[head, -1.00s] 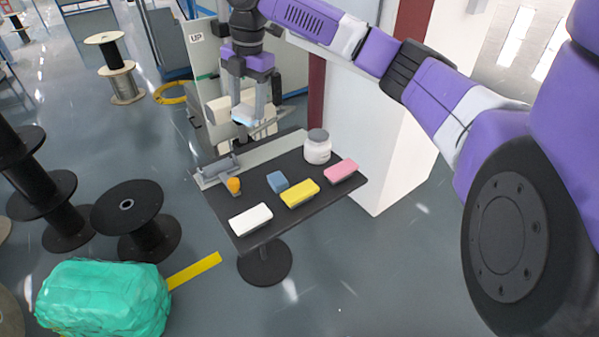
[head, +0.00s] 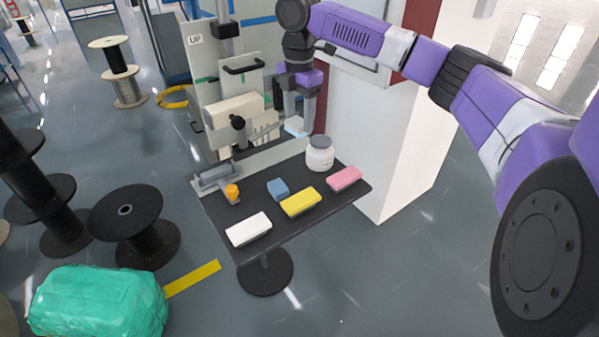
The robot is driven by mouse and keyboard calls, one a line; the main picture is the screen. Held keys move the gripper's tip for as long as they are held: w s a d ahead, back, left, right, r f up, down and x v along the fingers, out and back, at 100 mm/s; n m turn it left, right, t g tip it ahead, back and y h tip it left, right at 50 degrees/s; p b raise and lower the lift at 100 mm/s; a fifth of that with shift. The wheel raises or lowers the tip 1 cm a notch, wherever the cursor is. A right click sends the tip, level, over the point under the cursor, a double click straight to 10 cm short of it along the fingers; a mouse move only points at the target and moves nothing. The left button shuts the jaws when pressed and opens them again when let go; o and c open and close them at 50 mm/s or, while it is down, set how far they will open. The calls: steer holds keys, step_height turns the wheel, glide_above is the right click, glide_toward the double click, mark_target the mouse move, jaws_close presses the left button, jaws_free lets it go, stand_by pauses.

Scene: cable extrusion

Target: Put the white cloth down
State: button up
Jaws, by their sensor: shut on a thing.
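My gripper (head: 297,118) points down, shut on a small pale, bluish-white piece that I take for the white cloth (head: 296,127). The cloth hangs at the fingertips above the back part of the black table (head: 236,209), to the upper left of the white jar. It appears clear of the tabletop. The fingers hide part of it.
On the table are a white jar with grey lid (head: 320,155), a pink block (head: 344,179), a yellow block (head: 301,202), a blue block (head: 278,189), a white block (head: 249,229) and an orange-topped item (head: 232,192). A white pillar (head: 385,150) stands at right.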

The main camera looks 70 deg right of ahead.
steer(key=p, duration=0.2)
glide_toward(299, 179)
step_height(299, 179, down, 5)
steer(key=shift+f, duration=0.2)
steer(key=o, duration=1.2)
steer(key=shift+f, duration=0.1)
steer(key=shift+f, duration=0.1)
steer(key=shift+f+b, duration=0.15)
steer(key=shift+b, duration=0.3)
steer(key=r, duration=0.4)
steer(key=r+b, duration=0.1)
steer(key=r, duration=0.3)
steer(key=shift+w+d+r, duration=0.1)
steer(key=shift+w, duration=0.1)
